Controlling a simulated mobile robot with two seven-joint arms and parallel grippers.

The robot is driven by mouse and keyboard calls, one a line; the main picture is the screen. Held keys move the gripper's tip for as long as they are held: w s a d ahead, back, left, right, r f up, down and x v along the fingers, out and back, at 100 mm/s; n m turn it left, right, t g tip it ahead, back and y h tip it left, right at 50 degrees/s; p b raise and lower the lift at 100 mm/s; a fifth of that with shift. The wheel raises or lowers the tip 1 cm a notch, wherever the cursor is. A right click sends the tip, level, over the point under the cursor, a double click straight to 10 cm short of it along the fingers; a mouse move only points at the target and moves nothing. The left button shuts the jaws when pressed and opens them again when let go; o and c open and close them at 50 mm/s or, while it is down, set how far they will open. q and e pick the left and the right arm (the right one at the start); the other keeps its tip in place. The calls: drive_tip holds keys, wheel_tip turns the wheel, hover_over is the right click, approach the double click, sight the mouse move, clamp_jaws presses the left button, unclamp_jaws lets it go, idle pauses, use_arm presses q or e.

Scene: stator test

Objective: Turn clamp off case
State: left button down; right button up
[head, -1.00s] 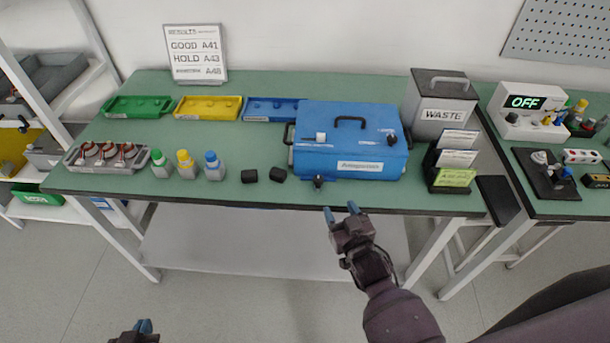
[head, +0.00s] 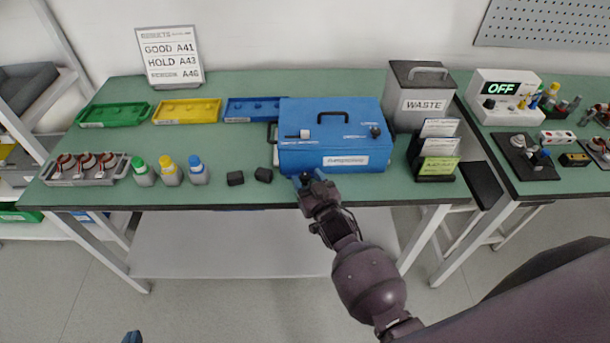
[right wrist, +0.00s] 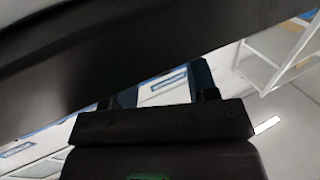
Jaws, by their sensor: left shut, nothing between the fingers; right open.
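The blue case (head: 350,150) stands near the front edge of the green bench, with its black handle on top. A black knob (head: 375,131) and a small white and dark fitting (head: 304,134) sit on its lid. I cannot tell for sure which fitting is the clamp. My right gripper (head: 305,178) is open at the lower left front of the case and covers the dark front fitting. In the right wrist view its blue fingers (right wrist: 165,90) are apart, and a large dark shape fills the upper left. My left gripper (head: 132,337) barely shows at the bottom edge, shut and empty.
Coloured trays (head: 187,110) are behind.

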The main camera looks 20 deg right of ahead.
drive_tip(key=shift+w+a, duration=0.1)
drive_tip(key=shift+w, duration=0.85)
drive_tip(key=shift+c, duration=0.4)
drive_tip(key=c, duration=0.8)
drive_tip(key=shift+o, duration=0.2)
